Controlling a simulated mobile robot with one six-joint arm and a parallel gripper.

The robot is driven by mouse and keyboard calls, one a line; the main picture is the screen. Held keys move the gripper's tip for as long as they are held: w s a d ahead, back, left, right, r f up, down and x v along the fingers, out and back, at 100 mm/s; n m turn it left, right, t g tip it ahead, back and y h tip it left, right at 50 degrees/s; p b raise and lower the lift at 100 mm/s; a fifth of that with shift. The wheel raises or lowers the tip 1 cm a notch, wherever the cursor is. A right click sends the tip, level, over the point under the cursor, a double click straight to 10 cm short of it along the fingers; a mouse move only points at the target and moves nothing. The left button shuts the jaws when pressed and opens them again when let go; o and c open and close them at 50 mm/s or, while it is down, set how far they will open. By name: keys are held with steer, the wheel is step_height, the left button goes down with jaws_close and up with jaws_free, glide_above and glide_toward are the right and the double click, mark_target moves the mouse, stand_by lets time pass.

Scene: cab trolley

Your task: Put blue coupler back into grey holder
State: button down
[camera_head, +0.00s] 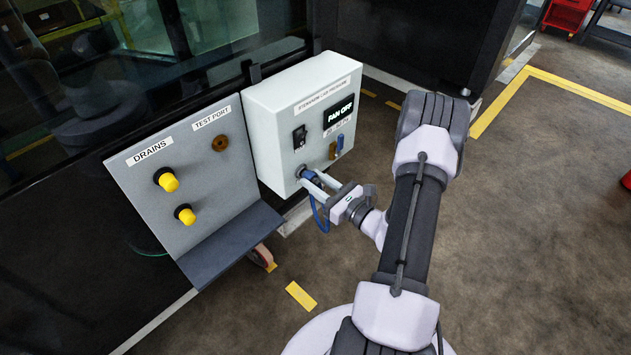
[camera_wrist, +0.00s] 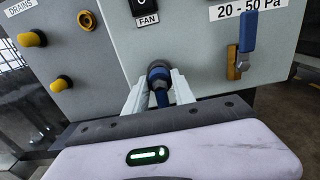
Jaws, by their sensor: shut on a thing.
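The blue coupler (camera_wrist: 162,97) is between the two pale fingers of my gripper (camera_wrist: 157,88), which is shut on it. In the head view my gripper (camera_head: 312,181) reaches the lower left of the light grey control box, with a little of the blue coupler (camera_head: 308,175) showing. A round grey piece (camera_wrist: 157,66), perhaps the grey holder, shows at the coupler's far end against the box face. I cannot tell whether the coupler is seated in it. The fingers hide much of the coupler.
The drains panel (camera_head: 190,205) at left has two yellow knobs and a brass port. Open floor lies right.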

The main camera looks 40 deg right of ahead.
steer(key=shift+w, duration=0.45)
steer(key=c, duration=1)
jaws_free()
steer(key=shift+o, duration=0.2)
steer(key=s+d+p, duration=0.1)
steer(key=s+p, duration=0.2)
steer(key=s, duration=1.4)
steer(key=shift+s+d+p, duration=0.15)
steer(key=shift+s+p, duration=0.05)
steer(key=shift+p, duration=0.15)
steer(key=o, duration=1)
steer(key=shift+c, duration=0.2)
